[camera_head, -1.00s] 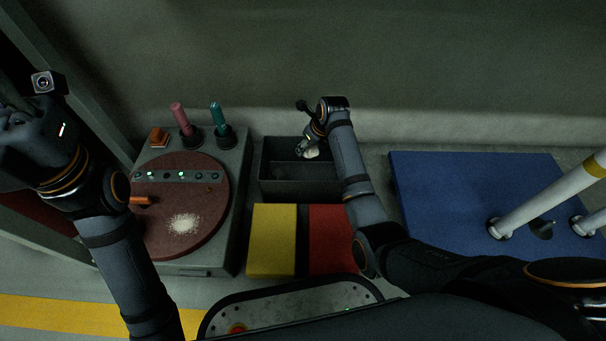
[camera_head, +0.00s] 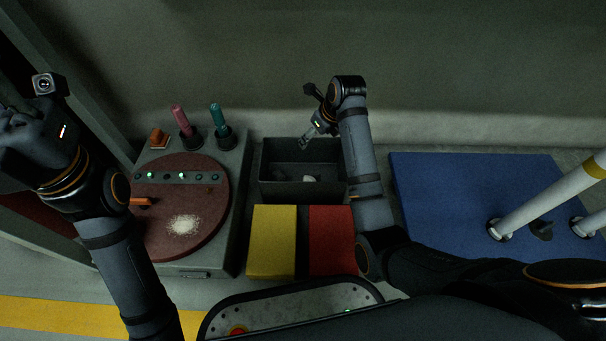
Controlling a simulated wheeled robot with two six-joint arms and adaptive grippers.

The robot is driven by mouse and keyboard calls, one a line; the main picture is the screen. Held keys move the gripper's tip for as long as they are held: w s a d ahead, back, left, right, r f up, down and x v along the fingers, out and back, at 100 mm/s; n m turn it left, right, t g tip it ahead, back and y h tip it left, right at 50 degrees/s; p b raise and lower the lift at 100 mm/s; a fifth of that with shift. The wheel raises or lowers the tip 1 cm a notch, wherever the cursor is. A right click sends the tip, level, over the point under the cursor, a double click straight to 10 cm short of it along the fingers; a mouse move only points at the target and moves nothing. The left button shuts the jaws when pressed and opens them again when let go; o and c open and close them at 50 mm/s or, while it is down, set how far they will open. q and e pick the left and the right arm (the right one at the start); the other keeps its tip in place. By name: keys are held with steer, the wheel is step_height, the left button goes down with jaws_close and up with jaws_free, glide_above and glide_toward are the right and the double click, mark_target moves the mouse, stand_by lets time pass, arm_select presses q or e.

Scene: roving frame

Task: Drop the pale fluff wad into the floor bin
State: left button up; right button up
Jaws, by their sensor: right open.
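The pale fluff wad (camera_head: 309,179) lies inside the dark floor bin (camera_head: 282,190), low down near its front wall. The bin's front wall hides part of it. My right gripper (camera_head: 304,143) is open and empty above the back of the bin, apart from the wad. My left gripper (camera_head: 12,118) is at the far left edge, high and away from the bin; its fingers are not clear.
A console with a round red plate (camera_head: 185,225), a white powder patch (camera_head: 184,225) and two levers stands left of the bin. Yellow (camera_head: 271,240) and red (camera_head: 331,240) blocks sit in front. A blue mat (camera_head: 470,200) with pale posts lies right.

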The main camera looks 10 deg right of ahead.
steer(key=shift+v, duration=1.85)
